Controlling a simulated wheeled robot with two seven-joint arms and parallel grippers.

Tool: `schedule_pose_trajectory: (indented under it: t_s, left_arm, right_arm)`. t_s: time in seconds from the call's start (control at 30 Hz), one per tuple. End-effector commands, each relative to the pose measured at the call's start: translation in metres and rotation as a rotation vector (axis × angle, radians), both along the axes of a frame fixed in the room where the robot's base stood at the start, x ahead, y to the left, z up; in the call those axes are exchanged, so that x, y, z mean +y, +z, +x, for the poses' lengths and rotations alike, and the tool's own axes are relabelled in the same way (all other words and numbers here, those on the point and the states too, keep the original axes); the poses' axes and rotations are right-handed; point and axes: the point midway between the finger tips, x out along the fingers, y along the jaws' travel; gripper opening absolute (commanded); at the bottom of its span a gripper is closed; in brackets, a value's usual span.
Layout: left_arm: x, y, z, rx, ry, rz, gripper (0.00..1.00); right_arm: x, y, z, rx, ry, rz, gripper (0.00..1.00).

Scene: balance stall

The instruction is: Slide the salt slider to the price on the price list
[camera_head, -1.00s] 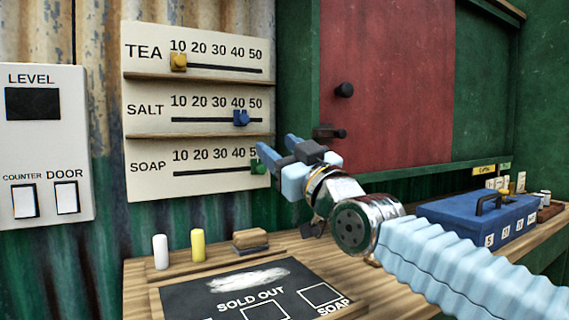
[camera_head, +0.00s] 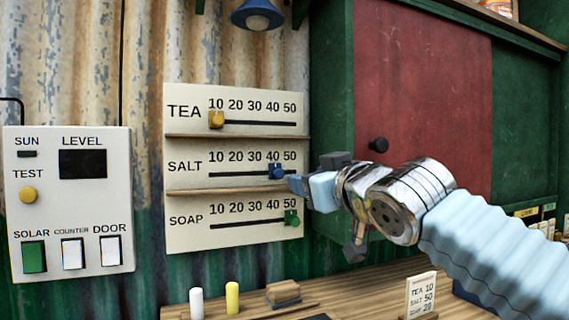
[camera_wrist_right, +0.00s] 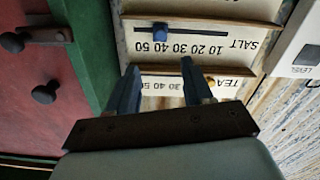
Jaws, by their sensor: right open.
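The salt slider (camera_head: 277,171) is a blue knob on the middle track of the white board (camera_head: 235,240). It stands at about 40, a little short of the track's right end. It also shows in the right wrist view (camera_wrist_right: 160,31), where the board is upside down. The price list (camera_head: 421,293) is a small white card on the counter, reading TEA 10, SALT 50 and SOAP 20. My right gripper (camera_head: 300,184) is just right of the salt slider. In the wrist view its fingers (camera_wrist_right: 160,66) are apart with nothing held between them. My left gripper is out of view.
The yellow tea slider (camera_head: 216,120) sits at 10 and the green soap slider (camera_head: 291,217) at 50. Ledges (camera_head: 215,191) run between the rows. A panel with switches (camera_head: 68,200) is at left. The red door (camera_head: 420,100) has a dark knob (camera_head: 378,145).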

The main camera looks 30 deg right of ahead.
Motion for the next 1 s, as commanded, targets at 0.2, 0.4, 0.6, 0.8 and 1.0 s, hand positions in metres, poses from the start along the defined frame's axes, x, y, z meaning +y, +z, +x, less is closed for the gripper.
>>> schedule_pose_trajectory:
  t_s: [0.2, 0.4, 0.6, 0.8, 1.0]
  left_arm:
    - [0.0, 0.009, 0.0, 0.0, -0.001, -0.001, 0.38]
    - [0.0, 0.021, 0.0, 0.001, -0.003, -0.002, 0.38]
    - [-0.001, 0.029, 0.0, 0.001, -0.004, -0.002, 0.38]
    - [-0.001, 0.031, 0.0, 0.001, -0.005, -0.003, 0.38]
    - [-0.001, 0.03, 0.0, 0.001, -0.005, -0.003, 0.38]
  right_arm:
    - [-0.002, -0.001, 0.042, 0.006, 0.0, 0.0, 0.5]
    - [-0.005, 0.0, 0.088, 0.004, 0.0, -0.001, 0.5]
    - [-0.007, -0.001, 0.12, 0.001, 0.0, 0.0, 0.5]
    - [-0.008, -0.002, 0.132, -0.001, 0.0, -0.001, 0.5]
    - [-0.008, -0.002, 0.132, -0.001, 0.0, 0.0, 0.5]
